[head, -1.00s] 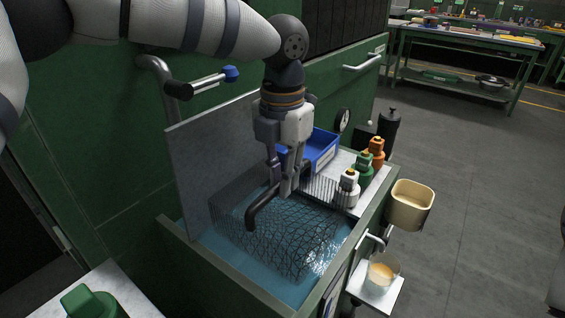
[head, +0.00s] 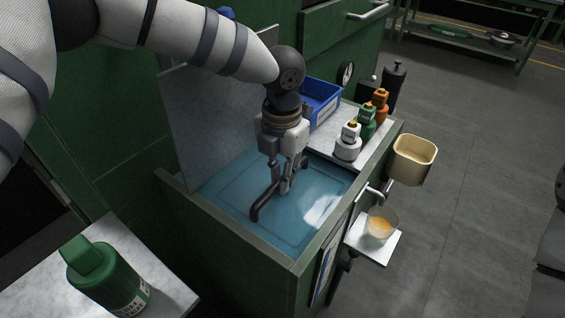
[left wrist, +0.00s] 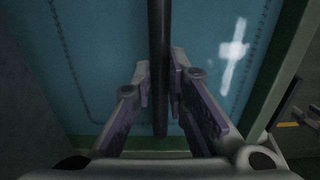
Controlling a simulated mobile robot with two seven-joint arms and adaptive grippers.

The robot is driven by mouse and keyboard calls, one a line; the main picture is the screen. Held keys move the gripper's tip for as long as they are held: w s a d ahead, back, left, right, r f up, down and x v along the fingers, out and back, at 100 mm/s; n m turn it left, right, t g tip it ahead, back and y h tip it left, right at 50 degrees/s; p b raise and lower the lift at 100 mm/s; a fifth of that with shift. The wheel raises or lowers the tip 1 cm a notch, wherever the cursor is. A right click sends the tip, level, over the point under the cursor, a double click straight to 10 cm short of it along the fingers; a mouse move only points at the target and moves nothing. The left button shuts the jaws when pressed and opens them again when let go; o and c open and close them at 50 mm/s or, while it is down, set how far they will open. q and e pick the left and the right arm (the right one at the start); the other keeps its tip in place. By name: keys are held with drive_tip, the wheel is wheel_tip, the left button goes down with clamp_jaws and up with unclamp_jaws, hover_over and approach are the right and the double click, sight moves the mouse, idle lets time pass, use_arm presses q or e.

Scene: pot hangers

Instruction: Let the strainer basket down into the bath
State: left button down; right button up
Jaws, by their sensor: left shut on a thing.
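The strainer basket shows mainly by its dark bar handle (head: 262,206), which is above the water or at its surface. The mesh is under the blue water of the bath (head: 190,186); only a faint rectangular outline shows. My left gripper (head: 284,184) points down over the middle of the bath and is shut on the handle. In the left wrist view the handle (left wrist: 159,40) runs between the two fingers (left wrist: 160,85), with the water behind it. My right gripper is not in view.
A grey upright panel (head: 200,120) stands at the bath's back left. White, green and orange bottles (head: 348,143) and a blue bin (head: 320,104) stand behind it to the right. A beige container (head: 414,160) and a cup (head: 379,224) are at the right side. A green bottle (head: 105,280) is front left.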

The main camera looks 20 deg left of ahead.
use_arm(q)
drive_tip(key=shift+f, duration=0.8)
drive_tip(key=c, duration=1.5)
unclamp_jaws()
wheel_tip(320, 180, up, 12)
drive_tip(key=shift+f, duration=0.1)
